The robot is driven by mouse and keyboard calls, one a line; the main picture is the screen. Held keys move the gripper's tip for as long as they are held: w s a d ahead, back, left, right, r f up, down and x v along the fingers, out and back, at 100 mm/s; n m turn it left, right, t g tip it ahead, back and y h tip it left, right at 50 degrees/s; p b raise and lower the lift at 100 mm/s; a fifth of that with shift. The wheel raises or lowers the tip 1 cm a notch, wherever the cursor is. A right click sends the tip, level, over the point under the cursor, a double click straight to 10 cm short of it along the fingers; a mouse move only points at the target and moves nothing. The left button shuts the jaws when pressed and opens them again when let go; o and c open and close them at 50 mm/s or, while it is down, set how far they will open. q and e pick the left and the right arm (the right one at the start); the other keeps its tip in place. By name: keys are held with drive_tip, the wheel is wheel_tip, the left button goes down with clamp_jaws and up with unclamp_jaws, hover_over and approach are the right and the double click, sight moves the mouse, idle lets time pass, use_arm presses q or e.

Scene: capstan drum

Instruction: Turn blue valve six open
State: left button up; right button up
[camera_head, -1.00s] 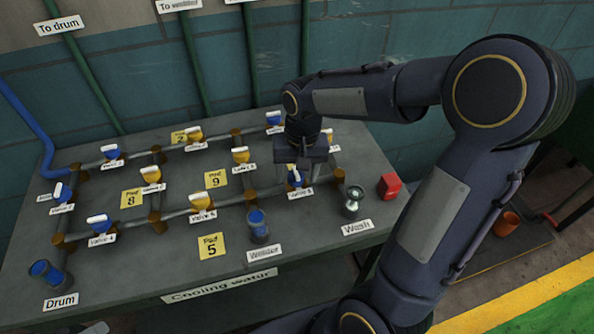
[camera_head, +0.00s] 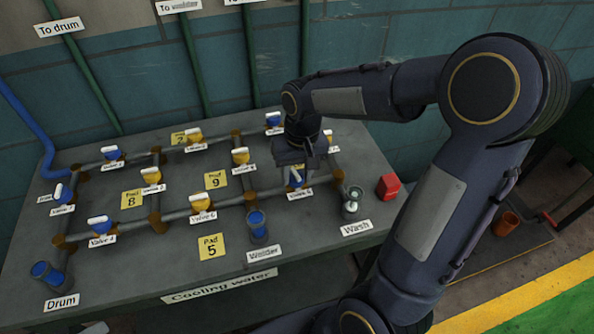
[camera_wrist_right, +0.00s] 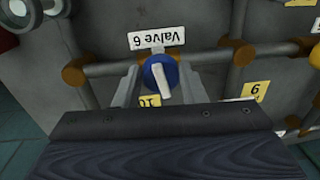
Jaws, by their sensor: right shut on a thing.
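Blue valve six (camera_wrist_right: 160,72) sits on a pipe in the right wrist view, with its white handle slanted, mostly across the pipe. Its label, "Valve 6" (camera_wrist_right: 157,38), is upside down there. In the head view the valve (camera_head: 296,179) is partly hidden under my right gripper (camera_head: 303,170). In the right wrist view my right gripper's fingers (camera_wrist_right: 158,88) reach in on both sides of the valve and are shut on it; the exact contact is hard to see. My left gripper is not in view.
Other blue and yellow valves stand on the pipe grid close by, such as the yellow one (camera_head: 202,203). A metal wash fitting (camera_head: 352,205) and a red block (camera_head: 388,187) stand to the right.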

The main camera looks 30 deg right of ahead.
sight(296, 173)
drive_tip(key=n, duration=0.4)
drive_tip(key=shift+w+d+r+n+p, duration=0.1)
drive_tip(key=shift+n+p, duration=0.2)
drive_tip(key=shift+p, duration=0.1)
drive_tip(key=n, duration=0.3)
drive_tip(key=shift+n+g+p, duration=0.3)
drive_tip(key=shift+p, duration=0.1)
drive_tip(key=n, duration=0.4)
drive_tip(key=shift+w+p, duration=0.15)
drive_tip(key=shift+p, duration=0.25)
drive_tip(key=shift+n+p, duration=0.35)
drive_tip(key=shift+n, duration=1.35)
drive_tip(key=o, duration=1)
drive_tip(key=r, duration=0.7)
drive_tip(key=shift+w+d+r, duration=0.15)
drive_tip(key=shift+w+r, duration=0.15)
drive_tip(key=shift+r, duration=0.05)
